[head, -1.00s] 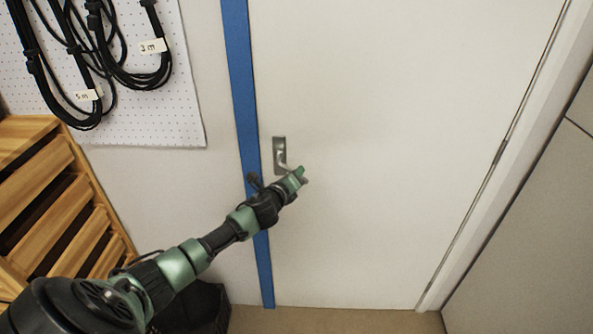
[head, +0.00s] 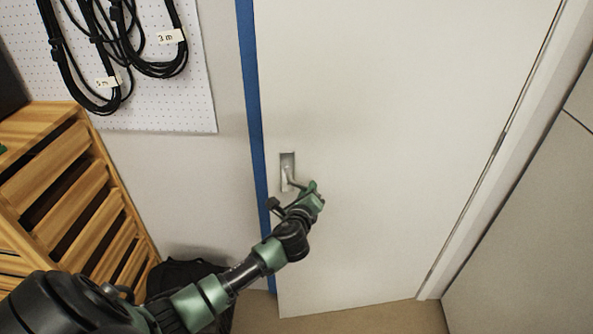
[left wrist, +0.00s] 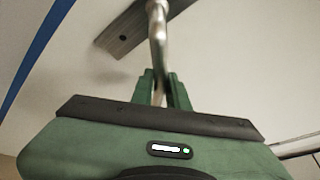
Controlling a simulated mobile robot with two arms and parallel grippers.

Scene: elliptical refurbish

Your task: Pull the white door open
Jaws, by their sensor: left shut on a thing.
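The white door (head: 400,150) fills the middle of the head view. It stands slightly ajar, its lower left corner out past the blue frame strip (head: 252,110). A metal lever handle with a grey plate (head: 287,165) sits near its left edge. My left gripper (head: 316,192) is shut on the lever. In the left wrist view the handle (left wrist: 157,40) runs down between the green fingers (left wrist: 163,92), with its plate (left wrist: 128,32) behind. The lever's end is hidden by the gripper. My right gripper is not in view.
A slatted wooden rack (head: 75,190) stands at the left, with a black bag (head: 185,275) on the floor beside it. Black cables (head: 125,40) hang on a white pegboard (head: 200,95). A grey panel (head: 540,230) borders the right. Brown floor (head: 360,318) shows below the door.

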